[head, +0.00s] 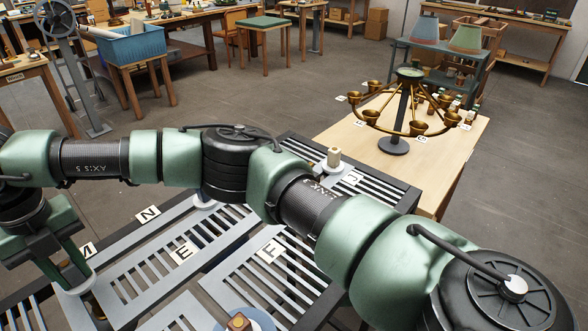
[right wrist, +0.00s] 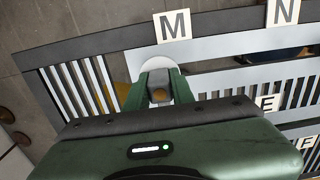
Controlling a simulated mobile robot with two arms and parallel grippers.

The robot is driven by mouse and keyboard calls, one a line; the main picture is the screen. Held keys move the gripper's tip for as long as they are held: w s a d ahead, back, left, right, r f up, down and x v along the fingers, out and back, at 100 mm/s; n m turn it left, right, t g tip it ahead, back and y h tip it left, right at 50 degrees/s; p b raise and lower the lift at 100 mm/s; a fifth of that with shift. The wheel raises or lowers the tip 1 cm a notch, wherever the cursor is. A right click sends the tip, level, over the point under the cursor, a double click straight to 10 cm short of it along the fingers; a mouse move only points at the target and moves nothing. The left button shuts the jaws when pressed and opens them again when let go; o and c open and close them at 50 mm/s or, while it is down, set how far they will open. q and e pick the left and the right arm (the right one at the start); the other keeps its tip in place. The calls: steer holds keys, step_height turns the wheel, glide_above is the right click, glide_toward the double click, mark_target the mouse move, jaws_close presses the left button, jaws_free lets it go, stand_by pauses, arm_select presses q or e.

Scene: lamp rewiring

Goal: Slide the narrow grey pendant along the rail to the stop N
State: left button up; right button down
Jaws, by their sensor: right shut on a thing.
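My right gripper (right wrist: 158,88) is shut on a small knob (right wrist: 158,94) above a pale grey disc (right wrist: 152,66), which appears to be the narrow grey pendant. In the head view my right gripper (head: 52,256) is at the far left, and the pale disc (head: 76,286) shows below its fingers. The pendant is beside the label M (right wrist: 172,25), also in the head view (head: 86,250). The stop label N (head: 147,214) is further right along the same edge, and it shows in the wrist view (right wrist: 283,10). My left gripper is out of view.
The slotted frame also bears labels E (head: 183,252), F (head: 270,250) and J (head: 352,177). A brass chandelier (head: 410,122) stands on the wooden table (head: 335,134) behind. My right arm hides part of the frame.

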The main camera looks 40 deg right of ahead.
steer(key=shift+w+d+f, duration=0.1)
steer(key=shift+d, duration=0.4)
steer(key=d+b, duration=0.1)
steer(key=d, duration=0.4)
steer(key=shift+w, duration=0.15)
steer(key=shift+w+d+b, duration=0.15)
steer(key=shift+d+b, duration=0.35)
steer(key=shift+d, duration=1.45)
steer(key=shift+w+d+b, duration=0.1)
steer(key=shift+d+b, duration=0.4)
steer(key=shift+d, duration=1.45)
steer(key=c, duration=1.1)
jaws_free()
steer(key=shift+a, duration=0.1)
